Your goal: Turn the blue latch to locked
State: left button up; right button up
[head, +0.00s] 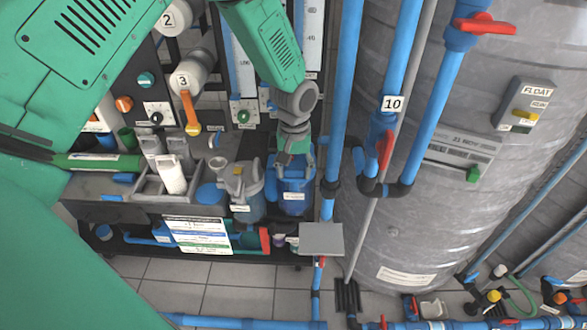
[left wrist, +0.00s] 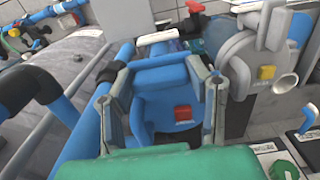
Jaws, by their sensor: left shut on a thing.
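The blue latch is the blue top piece (left wrist: 160,78) on the blue canister, between my fingers in the left wrist view. The blue canister (head: 293,186) stands at the rack's front, and a red button (left wrist: 183,113) shows on it. My left gripper (head: 293,158) reaches down onto its top; in the left wrist view the left gripper (left wrist: 160,88) has one finger on each side of the blue piece and is shut on it. The fingers partly hide the latch in the head view, and I cannot read its exact turn angle. My right gripper is not in view.
A grey-topped canister (head: 243,190) with a yellow button stands close beside, on the left. Blue upright pipes (head: 345,90) run just right of the gripper, before a large grey tank (head: 450,210). A grey plate (head: 321,239) lies below. Tiled floor is free in front.

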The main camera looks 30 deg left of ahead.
pick_arm(q)
jog(key=shift+w, duration=0.15)
jog(key=shift+a+r+m+p, duration=0.1)
jog(key=shift+r+m+p, duration=0.05)
jog(key=shift+m+p, duration=1)
jog(key=shift+m, duration=0.65)
jog(key=m+p, duration=0.1)
jog(key=m, duration=0.3)
jog(key=shift+w+m+p, duration=0.1)
jog(key=shift+m+p, duration=0.2)
jog(key=shift+p, duration=0.1)
jog(key=m+p, duration=0.1)
jog(key=m, duration=0.3)
jog(key=shift+m+p, duration=0.6)
jog(key=shift+m, duration=2.2)
jog(key=shift+w, duration=0.1)
jog(key=o, duration=1.1)
jog(key=shift+c, duration=0.2)
jog(key=shift+o, duration=0.5)
